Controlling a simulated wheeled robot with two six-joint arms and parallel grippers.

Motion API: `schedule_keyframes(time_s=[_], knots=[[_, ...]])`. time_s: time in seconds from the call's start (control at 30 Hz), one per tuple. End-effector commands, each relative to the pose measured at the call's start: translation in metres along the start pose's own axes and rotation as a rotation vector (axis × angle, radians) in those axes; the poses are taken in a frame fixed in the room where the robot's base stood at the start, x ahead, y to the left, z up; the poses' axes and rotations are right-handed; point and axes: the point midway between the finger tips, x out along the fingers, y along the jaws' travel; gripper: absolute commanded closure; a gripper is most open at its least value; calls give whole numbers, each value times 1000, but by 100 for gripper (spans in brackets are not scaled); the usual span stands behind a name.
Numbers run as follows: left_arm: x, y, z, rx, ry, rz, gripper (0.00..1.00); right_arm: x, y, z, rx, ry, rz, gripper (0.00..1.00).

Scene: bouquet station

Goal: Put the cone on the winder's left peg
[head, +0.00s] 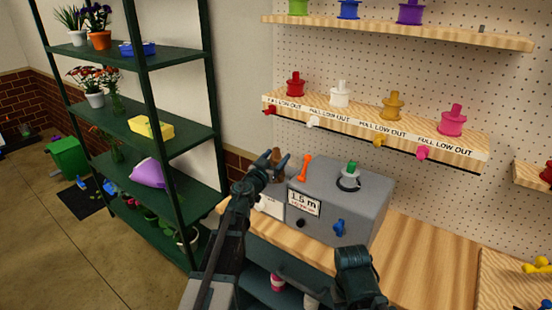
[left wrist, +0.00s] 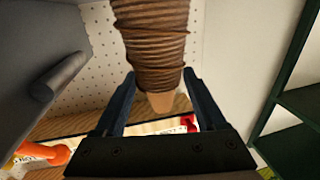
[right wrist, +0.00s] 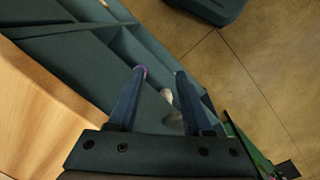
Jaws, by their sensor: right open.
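The brown, ribbed cone (left wrist: 155,45) fills the upper middle of the left wrist view, its pale narrow end between the fingers. My left gripper (left wrist: 160,85) is shut on it. In the head view the cone (head: 277,163) is small, partly hidden by the left gripper (head: 275,158), beside the winder's left end. The winder (head: 365,212) is a grey box with a "1.5 m" label. A grey cylinder (left wrist: 62,76), perhaps the left peg, sticks out from a grey surface, apart from the cone. My right gripper (right wrist: 155,72) is open and empty.
An orange lever (head: 305,167) and a green piece on a ringed mount (head: 350,178) stand on the winder. Behind it, a wooden shelf (head: 470,148) holds coloured spools. A green shelving unit (head: 190,135) stands at left.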

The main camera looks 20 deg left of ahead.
Motion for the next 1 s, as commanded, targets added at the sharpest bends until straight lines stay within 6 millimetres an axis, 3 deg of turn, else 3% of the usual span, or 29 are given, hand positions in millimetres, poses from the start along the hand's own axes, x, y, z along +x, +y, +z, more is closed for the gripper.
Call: schedule_keyframes(time_s=[0.47, 0.67, 1.0], knots=[[0, 0, -5, 0, 0, 0, 17, -5, 0, 0, 0, 0, 0, 50], [-24, 1, -3, 0, 0, -2, 17, -3, 0, 0, 0, 0, 0, 50], [-94, 1, -3, 0, 0, -2, 17, -3, 0, 0, 0, 0, 0, 50]])
